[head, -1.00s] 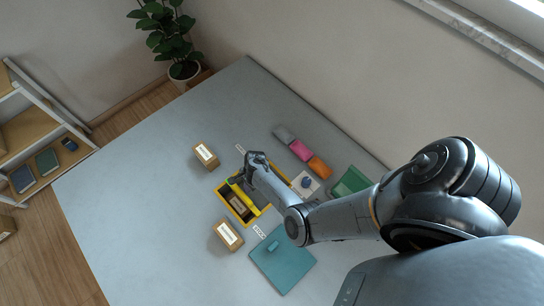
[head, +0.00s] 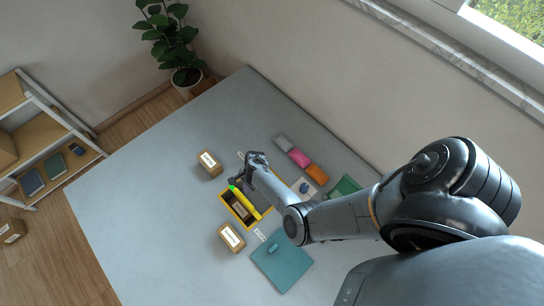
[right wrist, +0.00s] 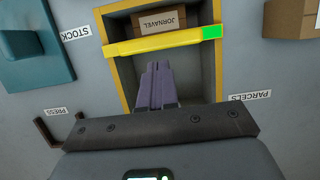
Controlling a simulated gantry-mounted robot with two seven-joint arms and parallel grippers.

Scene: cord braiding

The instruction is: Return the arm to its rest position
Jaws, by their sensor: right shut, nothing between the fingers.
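My right gripper (head: 238,181) is over a yellow-rimmed bin (head: 224,207) on the grey table. In the right wrist view its shut, empty fingers (right wrist: 157,68) point into the bin (right wrist: 122,75). A yellow bar (head: 245,203) with a green end lies across the bin; in the wrist view the bar (right wrist: 160,43) is just beyond the fingertips. A brown box (right wrist: 160,20) labelled JORNAVEL sits in the bin behind the bar. My right arm reaches in from the right of the head view. My left gripper is not in view.
Brown boxes (head: 208,163) and (head: 231,237) stand beside the bin. A teal board (head: 284,264), an orange block (head: 316,173), a pink block (head: 299,157), a grey block (head: 283,143) and a green item (head: 345,187) lie around it. The table's left part is clear.

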